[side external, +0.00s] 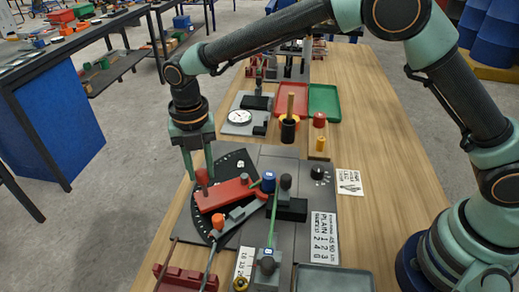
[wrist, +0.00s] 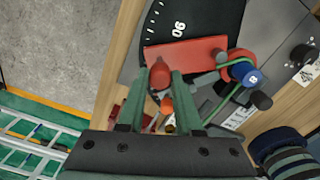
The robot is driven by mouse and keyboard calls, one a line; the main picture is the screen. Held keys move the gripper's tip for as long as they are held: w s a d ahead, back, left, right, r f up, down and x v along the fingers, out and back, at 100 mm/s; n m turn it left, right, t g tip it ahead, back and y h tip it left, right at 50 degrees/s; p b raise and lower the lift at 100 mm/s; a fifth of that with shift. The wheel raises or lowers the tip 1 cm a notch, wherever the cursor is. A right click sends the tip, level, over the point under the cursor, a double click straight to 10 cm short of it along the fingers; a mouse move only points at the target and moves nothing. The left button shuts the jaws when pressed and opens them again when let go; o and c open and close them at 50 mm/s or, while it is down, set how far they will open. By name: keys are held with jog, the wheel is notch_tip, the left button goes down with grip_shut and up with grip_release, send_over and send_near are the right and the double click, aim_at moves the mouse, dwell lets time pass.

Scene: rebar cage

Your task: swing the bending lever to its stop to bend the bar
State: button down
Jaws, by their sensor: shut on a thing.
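The bending lever (side external: 230,194) is a red arm lying over a dark dial plate (side external: 207,226) with a degree scale. It also shows in the wrist view (wrist: 185,52). Its upright red handle (wrist: 160,74) stands between the fingers of my gripper (side external: 198,172), which is shut on it. The green bar (side external: 272,222) runs from the front clamp up to the blue-topped post (side external: 269,181). In the wrist view, the bar (wrist: 224,101) curves around the blue post (wrist: 243,72), so it looks bent there. The lever's stop cannot be made out clearly.
A dial gauge (side external: 240,117), a red tray (side external: 292,99) and a green tray (side external: 324,102) stand behind the bender. A black cup (side external: 289,130) holds a wooden-handled tool. A grey tray (side external: 335,279) lies at the front. A red rack (side external: 184,278) stands front left.

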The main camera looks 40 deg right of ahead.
jog(key=shift+r, duration=0.1)
jog(key=s+n, duration=0.1)
jog(key=s, duration=0.1)
jog(key=s+a+n, duration=0.1)
jog(key=s+n, duration=0.1)
jog(key=shift+a, duration=0.1)
jog(key=shift+s+a+n, duration=0.1)
jog(key=shift+s+n, duration=0.3)
jog(key=shift+s, duration=0.1)
jog(key=c, duration=0.6)
grip_release()
jog(key=shift+w, duration=0.1)
jog(key=shift+r, duration=0.25)
notch_tip(320, 180, up, 12)
jog(key=shift+f, duration=0.25)
